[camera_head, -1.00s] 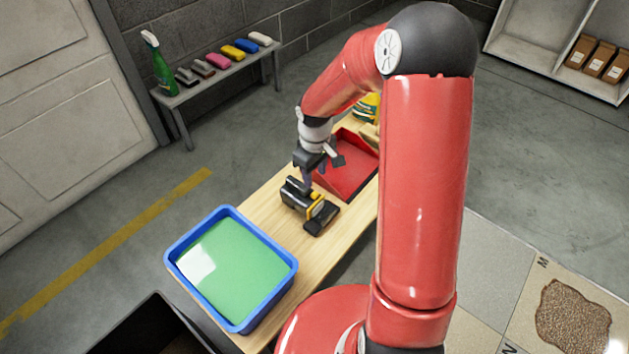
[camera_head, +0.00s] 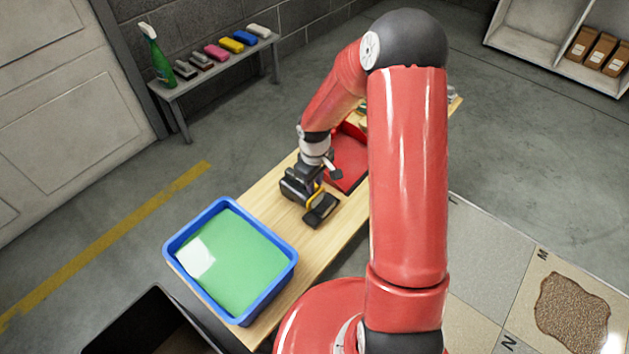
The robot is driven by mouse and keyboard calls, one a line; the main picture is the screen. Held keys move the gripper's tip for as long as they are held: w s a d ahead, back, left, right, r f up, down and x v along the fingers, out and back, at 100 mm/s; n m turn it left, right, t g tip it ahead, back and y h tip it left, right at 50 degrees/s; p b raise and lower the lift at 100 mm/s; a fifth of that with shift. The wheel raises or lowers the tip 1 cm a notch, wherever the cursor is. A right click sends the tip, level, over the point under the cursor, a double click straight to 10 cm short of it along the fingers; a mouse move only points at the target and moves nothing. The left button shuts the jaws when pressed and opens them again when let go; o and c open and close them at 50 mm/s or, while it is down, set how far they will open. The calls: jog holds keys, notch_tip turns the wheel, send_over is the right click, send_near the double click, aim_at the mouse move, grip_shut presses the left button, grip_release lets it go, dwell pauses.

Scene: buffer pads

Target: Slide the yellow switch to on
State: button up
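A small black and grey machine with a yellow band (camera_head: 316,197) lies on the wooden bench (camera_head: 272,204), between the blue tub and the red tray. A yellow switch cannot be made out at this size. My gripper (camera_head: 304,178) is low over the machine's left end, pointing down, at or very close to it. Its fingers blend with the dark body, so I cannot tell whether they are open, shut or touching it.
A blue tub (camera_head: 278,289) of green liquid stands at the bench's near end. A red tray (camera_head: 348,160) lies behind the machine. A side shelf (camera_head: 213,70) holds a green spray bottle (camera_head: 158,56) and several colored blocks. Brown grit (camera_head: 572,312) lies on floor tiles at right.

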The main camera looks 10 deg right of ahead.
aim_at(309, 195)
grip_shut()
jog(key=shift+s+a+b, duration=0.45)
jog(key=shift+s+a, duration=0.35)
jog(key=shift+a, duration=0.3)
jog(key=shift+o, duration=2.4)
grip_release()
notch_tip(309, 195, up, 8)
jog(key=shift+p, duration=0.45)
